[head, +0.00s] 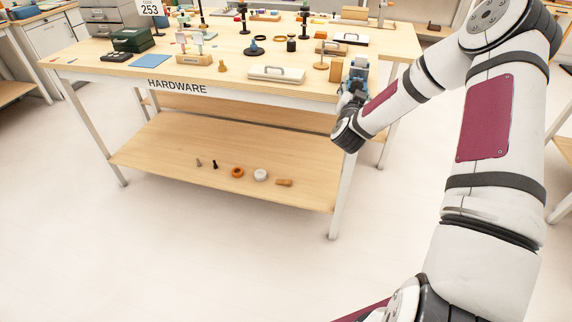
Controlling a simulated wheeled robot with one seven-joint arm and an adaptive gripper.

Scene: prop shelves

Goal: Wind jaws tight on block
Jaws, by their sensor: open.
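A blue vise (359,68) stands at the right front corner of the table marked HARDWARE. My arm reaches in from the right, and my gripper (352,90) is at the vise's near side, just by the table edge. The gripper is open. It is small and dark in this view and overlaps the lower part of the vise. I cannot tell whether it touches the vise's handle. The jaws and any block between them are too small and too covered to make out.
The wooden table (110,62) holds several props, including a white-topped case (276,74), a dark green box (132,39) and a blue mat (151,61). A lower shelf (165,145) carries small items. Open floor lies in front of the table.

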